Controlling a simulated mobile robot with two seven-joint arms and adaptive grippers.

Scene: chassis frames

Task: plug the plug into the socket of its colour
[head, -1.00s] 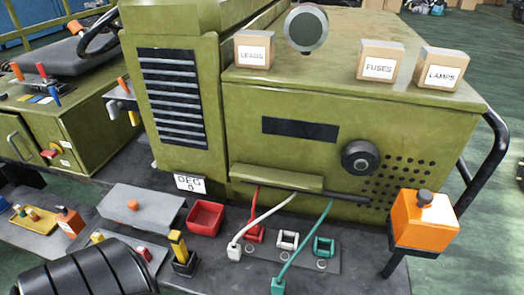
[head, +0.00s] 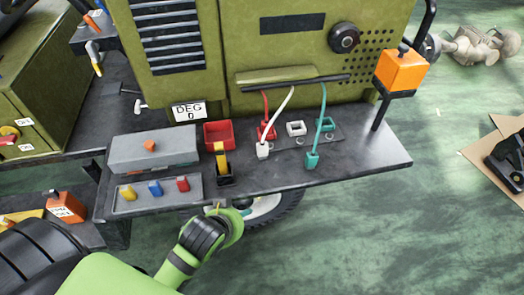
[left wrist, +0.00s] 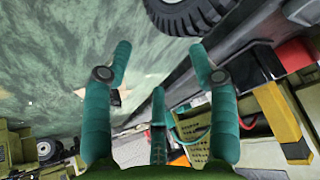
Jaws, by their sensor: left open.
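A white plug (head: 263,149) on a white cable and a teal plug (head: 312,161) on a teal cable rest on the dark shelf (head: 374,160), apart from the sockets. Behind them are a red socket (head: 266,132), a white socket (head: 296,128) and a teal socket (head: 326,124). A red cable runs down to the red socket; whether a plug sits in it I cannot tell. My left arm reaches in below the shelf's front edge in the head view. In the left wrist view my left gripper (left wrist: 160,62) has its teal fingers spread and empty. My right gripper is not in view.
An orange box (head: 401,70) stands at the right. A tyre (left wrist: 195,14) shows below the shelf. The shelf's right end is clear.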

